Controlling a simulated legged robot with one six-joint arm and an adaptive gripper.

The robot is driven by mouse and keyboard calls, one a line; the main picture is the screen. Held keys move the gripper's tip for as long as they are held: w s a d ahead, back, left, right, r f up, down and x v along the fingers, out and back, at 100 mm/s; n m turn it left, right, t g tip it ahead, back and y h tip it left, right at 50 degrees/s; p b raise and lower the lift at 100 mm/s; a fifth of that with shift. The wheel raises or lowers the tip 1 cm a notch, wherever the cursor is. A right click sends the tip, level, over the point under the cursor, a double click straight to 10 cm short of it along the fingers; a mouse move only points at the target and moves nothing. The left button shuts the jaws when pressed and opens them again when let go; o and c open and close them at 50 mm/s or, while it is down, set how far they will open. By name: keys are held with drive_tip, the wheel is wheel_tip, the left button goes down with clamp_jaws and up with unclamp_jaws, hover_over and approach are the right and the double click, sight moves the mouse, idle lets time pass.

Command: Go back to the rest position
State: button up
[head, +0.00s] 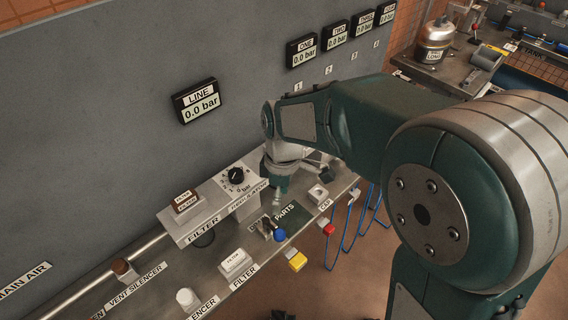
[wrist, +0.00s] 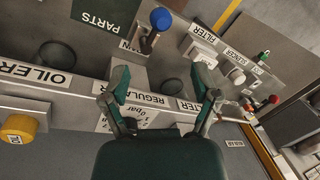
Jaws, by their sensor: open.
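My gripper (wrist: 163,95) is open in the wrist view, with its two dark green fingers spread apart. Nothing is held between them. The labelled regulator block (wrist: 150,98) shows behind and between the fingers, and I cannot tell the distance to it. In the head view my green and white arm reaches from the right towards the bench. Its wrist end hangs above the bench beside the regulator dial (head: 236,176). The fingertips are hard to make out in the head view.
The bench holds a filter block (head: 199,222), a blue-knobbed valve (head: 279,235), a white filter piece (head: 236,263) and a dark green parts mat (head: 285,212). Blue hoses (head: 350,235) hang at the front edge. A line gauge (head: 197,101) is on the grey wall. A metal tank (head: 436,40) stands back right.

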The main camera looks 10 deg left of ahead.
drive_tip(key=s+d+r+m+t, duration=0.4)
drive_tip(key=d+m, duration=0.4)
drive_tip(key=d, duration=0.2)
drive_tip(key=s+d+r+m+t, duration=0.3)
drive_tip(key=s+d+r+m, duration=0.3)
drive_tip(key=d+r+m, duration=0.2)
drive_tip(key=shift+s+d+r+t, duration=0.2)
drive_tip(key=shift+d+r+t, duration=0.25)
drive_tip(key=shift+d, duration=0.7)
